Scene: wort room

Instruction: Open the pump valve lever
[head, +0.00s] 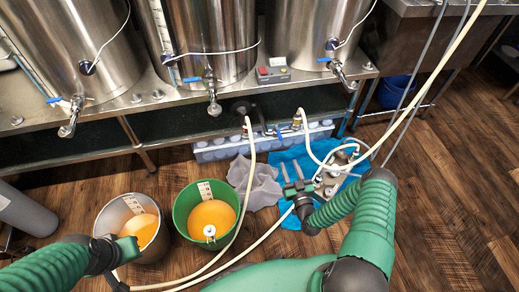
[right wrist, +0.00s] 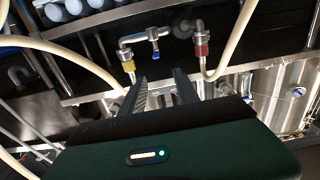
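The pump valve (right wrist: 140,40) is metal pipework with a small blue lever (right wrist: 154,33), between a yellow hose fitting (right wrist: 129,66) and a red one (right wrist: 201,49). In the head view the blue lever (head: 278,133) is small, below the middle tanks' shelf edge. My right gripper (head: 298,187) is in front of the pump, over the blue cloth, apart from the lever. In the right wrist view its two fingers (right wrist: 161,88) are spread and empty, pointing towards the valve. My left gripper (head: 116,277) is at lower left beside the grey bucket; its fingers are unclear.
Cream hoses (head: 249,170) run from the pump fittings across the floor and past my right arm. A green bucket (head: 180,212) and a grey bucket (head: 103,222) hold orange liquid. Steel tanks (head: 215,35) stand on a metal shelf (head: 160,97) above.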

